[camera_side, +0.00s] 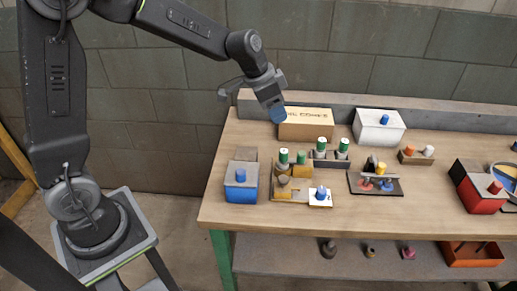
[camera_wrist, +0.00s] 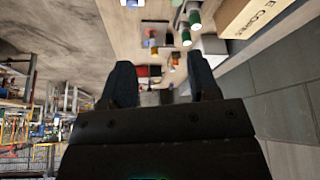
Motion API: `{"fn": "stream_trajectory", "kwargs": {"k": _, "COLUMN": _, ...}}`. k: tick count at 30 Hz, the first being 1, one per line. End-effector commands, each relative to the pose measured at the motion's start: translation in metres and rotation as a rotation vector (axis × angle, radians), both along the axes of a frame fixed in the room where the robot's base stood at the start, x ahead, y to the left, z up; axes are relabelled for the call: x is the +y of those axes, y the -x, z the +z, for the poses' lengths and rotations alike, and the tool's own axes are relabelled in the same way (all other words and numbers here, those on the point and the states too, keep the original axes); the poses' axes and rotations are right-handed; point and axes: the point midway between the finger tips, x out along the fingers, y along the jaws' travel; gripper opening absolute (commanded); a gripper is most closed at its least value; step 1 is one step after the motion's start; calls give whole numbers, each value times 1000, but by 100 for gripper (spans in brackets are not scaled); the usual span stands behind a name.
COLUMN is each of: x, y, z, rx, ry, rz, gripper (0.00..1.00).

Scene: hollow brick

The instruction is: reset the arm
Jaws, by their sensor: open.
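My gripper (camera_side: 277,114) hangs at the end of the raised arm, above the back left part of the wooden table, in front of the cardboard box (camera_side: 308,128) in the side view. In the wrist view my gripper (camera_wrist: 163,78) shows two dark fingers set apart, with nothing held between them. The same cardboard box shows at the upper right of the wrist view (camera_wrist: 250,15). Whether the fingertips touch the box cannot be told from the side view.
The table (camera_side: 240,215) holds a blue box (camera_side: 241,188), a white box (camera_side: 379,128), a red box (camera_side: 481,192), green-topped cylinders (camera_side: 322,144) and a dark tray (camera_side: 357,188) of small pieces. An orange bin (camera_side: 470,254) stands on the lower shelf. A block wall stands behind.

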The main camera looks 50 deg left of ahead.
Motion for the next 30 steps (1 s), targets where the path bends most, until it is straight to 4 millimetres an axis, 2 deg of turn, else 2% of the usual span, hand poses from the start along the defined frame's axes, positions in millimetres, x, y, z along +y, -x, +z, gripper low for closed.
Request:
{"fn": "stream_trajectory", "kwargs": {"k": 1, "x": -3, "y": 19, "z": 20, "rx": -12, "ry": 0, "rz": 26, "gripper": 55}}
{"fn": "stream_trajectory", "kwargs": {"k": 3, "x": -6, "y": 44, "z": 37, "rx": -15, "ry": 2, "rz": 67, "gripper": 55}}
{"fn": "stream_trajectory", "kwargs": {"k": 9, "x": -11, "y": 121, "z": 72, "rx": -29, "ry": 4, "rz": 196, "gripper": 55}}
{"fn": "stream_trajectory", "kwargs": {"k": 15, "x": -9, "y": 193, "z": 83, "rx": -55, "ry": 6, "rz": 336, "gripper": 55}}
{"fn": "stream_trajectory", "kwargs": {"k": 18, "x": -7, "y": 221, "z": 81, "rx": -69, "ry": 10, "rz": 399, "gripper": 55}}
{"fn": "stream_trajectory", "kwargs": {"k": 21, "x": -5, "y": 239, "z": 78, "rx": -81, "ry": 13, "rz": 445, "gripper": 55}}
{"fn": "stream_trajectory", "kwargs": {"k": 24, "x": -3, "y": 249, "z": 75, "rx": -86, "ry": 15, "rz": 474, "gripper": 55}}
{"fn": "stream_trajectory", "kwargs": {"k": 30, "x": -2, "y": 253, "z": 74, "rx": -87, "ry": 16, "rz": 486, "gripper": 55}}
